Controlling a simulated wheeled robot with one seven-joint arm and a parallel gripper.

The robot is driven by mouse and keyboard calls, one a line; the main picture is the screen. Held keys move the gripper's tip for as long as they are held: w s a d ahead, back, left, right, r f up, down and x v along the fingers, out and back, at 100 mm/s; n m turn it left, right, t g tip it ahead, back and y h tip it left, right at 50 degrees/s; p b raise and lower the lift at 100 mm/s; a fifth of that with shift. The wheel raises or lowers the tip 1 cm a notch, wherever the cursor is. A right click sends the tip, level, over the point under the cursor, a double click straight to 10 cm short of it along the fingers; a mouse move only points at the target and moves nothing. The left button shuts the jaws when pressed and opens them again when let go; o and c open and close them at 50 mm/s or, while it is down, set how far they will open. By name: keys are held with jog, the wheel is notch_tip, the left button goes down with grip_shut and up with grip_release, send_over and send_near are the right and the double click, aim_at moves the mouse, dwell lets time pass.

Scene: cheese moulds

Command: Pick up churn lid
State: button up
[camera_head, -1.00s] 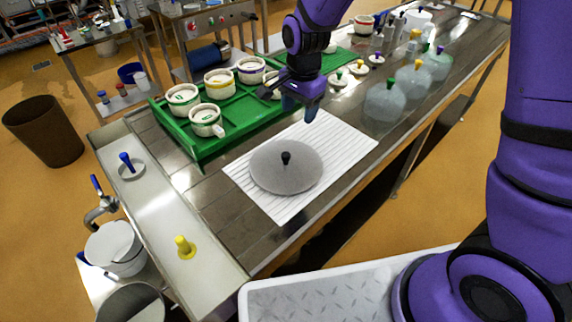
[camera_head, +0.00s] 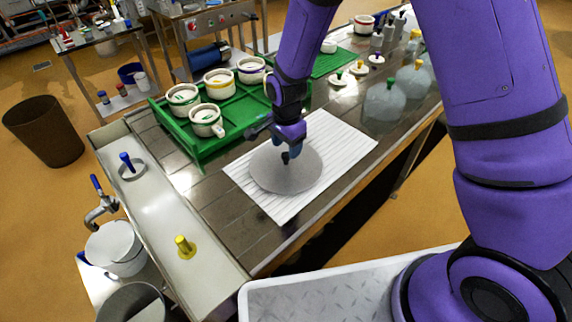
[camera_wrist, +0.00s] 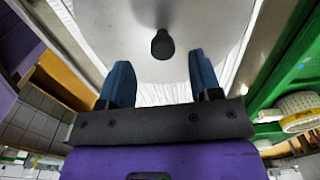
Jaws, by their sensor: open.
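The churn lid (camera_head: 272,172) is a round grey disc with a black knob, lying on a white ribbed mat (camera_head: 340,142) on the table. In the wrist view the lid (camera_wrist: 215,30) fills the upper middle, with its knob (camera_wrist: 162,44) ahead of and between the lines of my two blue fingers. My gripper (camera_head: 290,150) is open and empty above the lid, close to the knob; its fingers also show in the wrist view (camera_wrist: 160,82). In the head view my gripper partly covers the knob. I cannot tell the exact height gap.
A green tray (camera_head: 205,153) with several white moulds stands left of and behind the mat. Clear domed jars (camera_head: 385,102) and small lids (camera_head: 338,79) stand to the right.

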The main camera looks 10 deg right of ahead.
aim_at(286, 154)
jog(key=shift+w+f, duration=0.2)
jog(key=shift+f, duration=2)
grip_shut()
